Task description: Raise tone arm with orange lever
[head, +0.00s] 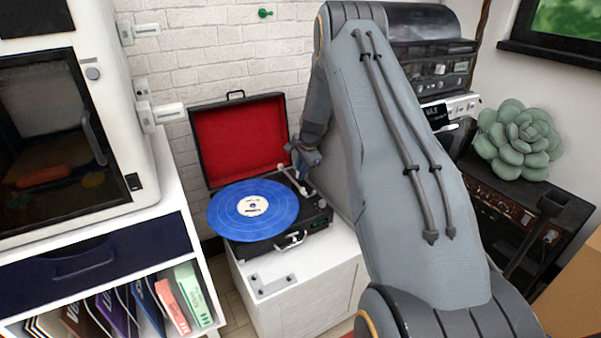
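An open suitcase record player (322,216) with a red-lined lid stands on a white cabinet. A blue record (254,209) lies flat on its platter. The pale tone arm (295,181) is at the right side of the record; I cannot tell whether it is raised or resting. I cannot make out an orange lever; my arm may hide it. My gripper (301,166) is at the back right of the player, close to the tone arm. It is small and partly hidden, so its fingers cannot be made out.
A white cabinet (320,285) carries the player. At the left stand a white enclosed machine (115,190) and a shelf with several record sleeves (190,297). At the right are a black amplifier (500,215) and a green succulent (518,140). A brick wall (215,60) is behind.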

